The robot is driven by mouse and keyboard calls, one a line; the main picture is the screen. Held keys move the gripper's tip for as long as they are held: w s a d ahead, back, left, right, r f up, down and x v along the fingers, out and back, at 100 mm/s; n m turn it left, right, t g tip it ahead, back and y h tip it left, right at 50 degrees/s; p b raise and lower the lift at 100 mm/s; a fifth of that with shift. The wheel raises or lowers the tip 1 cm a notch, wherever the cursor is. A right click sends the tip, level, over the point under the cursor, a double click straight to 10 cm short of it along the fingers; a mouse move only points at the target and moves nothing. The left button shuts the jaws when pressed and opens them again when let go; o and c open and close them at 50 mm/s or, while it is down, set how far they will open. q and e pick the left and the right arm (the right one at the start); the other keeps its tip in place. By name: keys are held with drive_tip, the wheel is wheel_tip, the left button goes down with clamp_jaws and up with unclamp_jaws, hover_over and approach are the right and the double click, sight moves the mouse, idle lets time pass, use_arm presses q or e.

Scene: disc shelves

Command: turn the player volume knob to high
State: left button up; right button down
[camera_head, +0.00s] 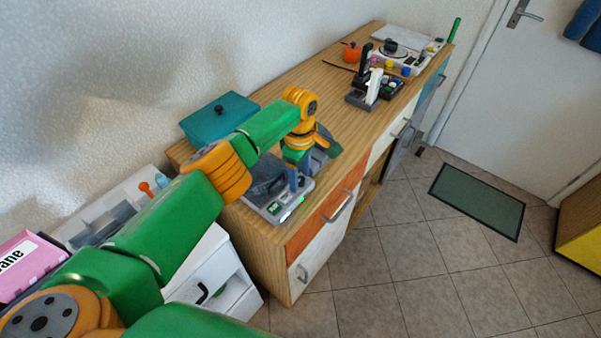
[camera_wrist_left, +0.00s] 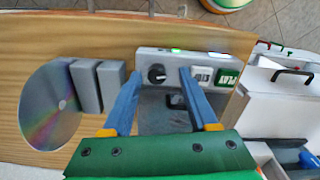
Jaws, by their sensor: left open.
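The grey player (camera_head: 272,207) sits near the front end of the wooden cabinet top, partly hidden behind my left gripper. In the left wrist view, its panel (camera_wrist_left: 170,56) carries a round black volume knob (camera_wrist_left: 156,74) with a pale pointer mark. A small white display (camera_wrist_left: 202,75) and a green PLAY button (camera_wrist_left: 227,76) are to the right of the knob. My left gripper (camera_head: 293,172) is open over the player. In the left wrist view its blue fingers (camera_wrist_left: 160,73) lie on either side of the knob; contact is unclear. My right gripper is not in view.
Two grey blocks (camera_wrist_left: 88,87) and a shiny disc (camera_wrist_left: 48,105) lie left of the player in the wrist view. A teal box (camera_head: 218,116) stands behind. A joystick device (camera_head: 362,97) and a white machine (camera_head: 398,57) stand farther along. A drawer handle (camera_head: 340,208) projects in front.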

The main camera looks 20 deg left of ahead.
use_arm(q)
drive_tip(key=shift+w+f, duration=0.3)
drive_tip(key=shift+f, duration=0.05)
drive_tip(key=shift+s+r, duration=0.1)
clamp_jaws()
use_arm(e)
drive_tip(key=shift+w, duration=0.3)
